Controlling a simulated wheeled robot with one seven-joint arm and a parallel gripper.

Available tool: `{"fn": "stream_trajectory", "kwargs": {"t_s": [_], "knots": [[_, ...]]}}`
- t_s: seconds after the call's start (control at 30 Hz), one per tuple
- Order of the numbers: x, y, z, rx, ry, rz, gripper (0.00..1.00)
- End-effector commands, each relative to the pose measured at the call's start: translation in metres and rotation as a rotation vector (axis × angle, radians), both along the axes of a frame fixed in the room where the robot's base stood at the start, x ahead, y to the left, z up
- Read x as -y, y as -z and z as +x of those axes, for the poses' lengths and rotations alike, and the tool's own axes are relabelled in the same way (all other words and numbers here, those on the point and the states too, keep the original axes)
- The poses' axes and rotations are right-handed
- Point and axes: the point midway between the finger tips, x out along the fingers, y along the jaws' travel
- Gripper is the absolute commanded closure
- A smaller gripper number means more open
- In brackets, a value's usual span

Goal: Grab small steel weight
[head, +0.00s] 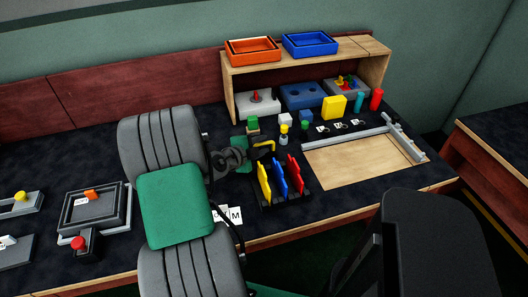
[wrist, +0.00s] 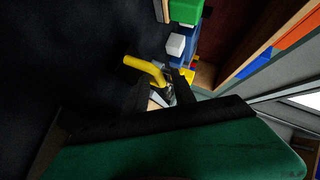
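My gripper (head: 248,157) is low over the middle of the dark tabletop, left of the rack. In the wrist view its two dark fingers (wrist: 163,88) stand apart, with a small shiny metallic shape (wrist: 169,94) showing in the gap. I cannot tell whether this is the small steel weight or whether it lies beyond the fingers. A bent yellow hook (wrist: 147,68) is beside the fingers; it also shows in the head view (head: 265,146). A small grey piece with a yellow top (head: 284,134) stands upright behind the rack. My forearm hides part of the table.
A black rack (head: 267,203) holds yellow, blue and red plates close to the gripper's right. Behind are a white cube (head: 285,119), a blue cube (head: 306,115) and a wooden shelf (head: 228,81). A wooden board (head: 360,166) lies at right.

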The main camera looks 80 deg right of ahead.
Motion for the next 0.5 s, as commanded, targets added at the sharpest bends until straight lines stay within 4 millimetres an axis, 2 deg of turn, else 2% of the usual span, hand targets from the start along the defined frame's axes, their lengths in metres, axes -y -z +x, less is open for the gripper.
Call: {"fn": "stream_trajectory", "kwargs": {"t_s": [0.03,0.37,0.5], "knots": [[-0.0001,0.0,0.0,0.0,0.0,0.0,0.74],[-0.0004,0.0,0.0002,0.0,0.0,0.0,1.0],[-0.0004,0.0,0.0002,0.0,0.0,0.0,1.0]]}}
